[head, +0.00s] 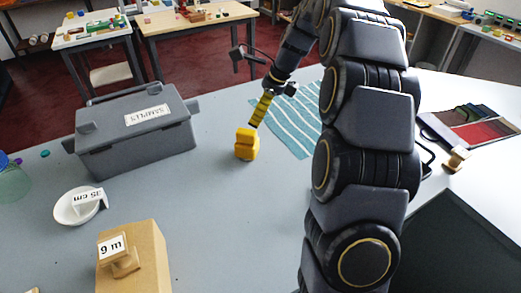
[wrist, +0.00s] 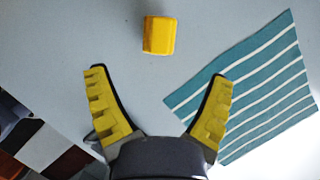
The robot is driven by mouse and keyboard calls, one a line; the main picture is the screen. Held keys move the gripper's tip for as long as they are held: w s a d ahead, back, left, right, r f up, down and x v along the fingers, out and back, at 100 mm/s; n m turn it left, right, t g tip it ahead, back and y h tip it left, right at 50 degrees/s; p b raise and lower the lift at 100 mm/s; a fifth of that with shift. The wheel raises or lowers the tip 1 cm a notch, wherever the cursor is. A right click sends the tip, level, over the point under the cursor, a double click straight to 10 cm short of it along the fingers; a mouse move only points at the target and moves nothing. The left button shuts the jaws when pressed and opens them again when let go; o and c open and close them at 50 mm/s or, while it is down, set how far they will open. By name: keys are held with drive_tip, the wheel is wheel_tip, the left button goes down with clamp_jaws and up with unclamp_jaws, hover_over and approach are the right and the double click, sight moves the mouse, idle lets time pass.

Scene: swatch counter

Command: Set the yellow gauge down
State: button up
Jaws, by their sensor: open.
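The yellow gauge (head: 246,145) is a small yellow block on the grey counter, right of the grey lidded box. It also shows in the wrist view (wrist: 159,36), at top centre, with nothing touching it there. My gripper (wrist: 158,76) is open, with its two yellow-padded fingers spread wide and nothing between them. The gauge lies beyond the fingertips, roughly centred between their lines. In the head view my gripper (head: 255,122) is seen side-on, pointing down just behind the gauge. The gap between them is hard to judge there.
A teal striped cloth (head: 292,122) lies right of the gauge. The grey labelled box (head: 140,145), a white dish (head: 72,209) and a cardboard box (head: 148,260) stand to the left and front. Colour swatches (head: 483,132) lie at the right. Counter around the gauge's front is clear.

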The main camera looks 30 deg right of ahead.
drive_tip(key=s+a+r+n+g, duration=0.3)
drive_tip(key=s+a+n, duration=1)
drive_tip(key=s+a, duration=0.1)
drive_tip(key=s+a+f+n+g+h, duration=0.1)
drive_tip(key=s+f+n, duration=0.1)
drive_tip(key=s+n, duration=0.5)
drive_tip(key=s+a+f+n+g+h, duration=0.1)
drive_tip(key=s+a+n+h, duration=0.1)
drive_tip(key=s+n, duration=0.5)
drive_tip(key=s, duration=0.5)
drive_tip(key=shift+s+f, duration=0.2)
drive_tip(key=shift+f, duration=0.15)
drive_tip(key=shift+a, duration=0.1)
